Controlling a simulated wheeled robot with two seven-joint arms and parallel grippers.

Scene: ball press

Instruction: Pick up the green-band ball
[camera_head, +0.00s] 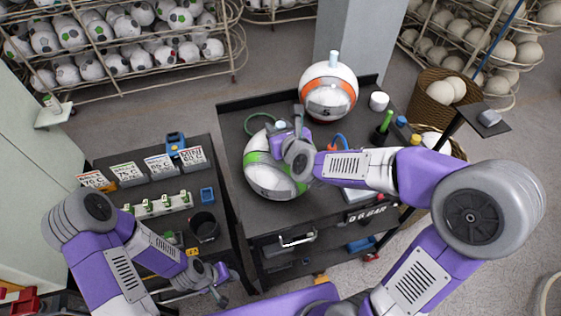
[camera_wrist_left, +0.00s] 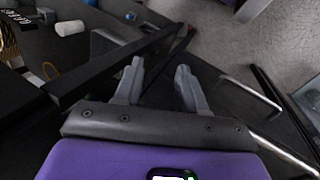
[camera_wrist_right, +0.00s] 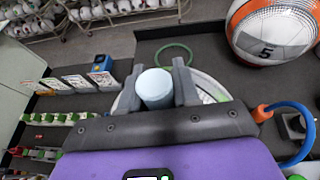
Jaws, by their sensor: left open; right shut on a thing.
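The green-band ball (camera_head: 270,172), white with a green stripe, is at the left side of the dark cart top (camera_head: 232,122). A pale blue cylindrical knob (camera_wrist_right: 155,87) is on top of it. My right gripper (camera_head: 290,140) is shut on this knob, one finger on each side in the right wrist view (camera_wrist_right: 156,75). I cannot tell whether the ball touches the cart. The gripper hides part of the ball. My left gripper (camera_head: 222,284) is open and empty, low at the front left, apart from the ball; its spread fingers show in the left wrist view (camera_wrist_left: 160,78).
An orange-band ball (camera_head: 328,92) with its own knob stands behind. A green ring (camera_head: 258,124) lies on the cart top. A white cup (camera_head: 379,101), bottles and a blue-orange hose (camera_wrist_right: 290,115) are at the right. A lower bench with signs (camera_head: 160,163) and a black cup (camera_head: 204,226) stands left.

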